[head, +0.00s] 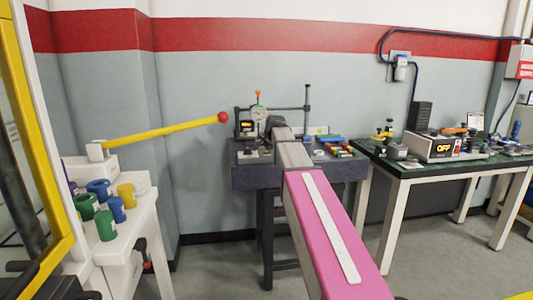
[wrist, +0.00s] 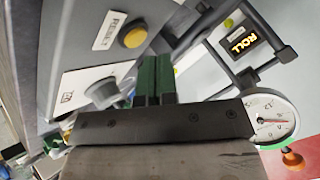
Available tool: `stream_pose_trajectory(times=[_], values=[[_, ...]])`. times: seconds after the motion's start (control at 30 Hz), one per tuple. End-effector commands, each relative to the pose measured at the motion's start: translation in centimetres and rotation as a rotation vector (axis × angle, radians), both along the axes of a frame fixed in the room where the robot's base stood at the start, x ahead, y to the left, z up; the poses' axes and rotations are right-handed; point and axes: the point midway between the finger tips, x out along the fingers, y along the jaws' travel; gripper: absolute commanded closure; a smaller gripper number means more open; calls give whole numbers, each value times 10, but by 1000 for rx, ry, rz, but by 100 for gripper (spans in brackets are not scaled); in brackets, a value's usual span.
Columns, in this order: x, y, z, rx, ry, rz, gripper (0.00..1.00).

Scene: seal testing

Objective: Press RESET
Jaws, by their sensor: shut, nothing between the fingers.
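In the wrist view, a grey panel carries a RESET label (wrist: 109,31). A round yellow button (wrist: 133,37) sits right beside the label. My gripper (wrist: 155,68) shows with its two dark green fingers together and nothing between them. The fingertips are just below and to the right of the yellow button in the picture, and I see no clear contact. In the head view my arm reaches over the dark granite table (head: 250,178) at the back wall, and it hides the fingertips and the button.
A grey knob (wrist: 101,93) sits on the same panel. A dial gauge (wrist: 271,118) and a lit ROLL display (wrist: 243,41) stand to the right in the wrist view. A green-topped bench (head: 400,166) with instruments stands at right; a yellow lever (head: 165,132) sticks out at left.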

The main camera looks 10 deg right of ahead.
Motion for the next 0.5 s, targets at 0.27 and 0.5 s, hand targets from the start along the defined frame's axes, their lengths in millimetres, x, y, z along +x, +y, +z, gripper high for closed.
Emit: stream_pose_trajectory(times=[0.27,0.5], values=[[1,0,9,0,-1,0,100],[1,0,30,0,-1,0,100]])
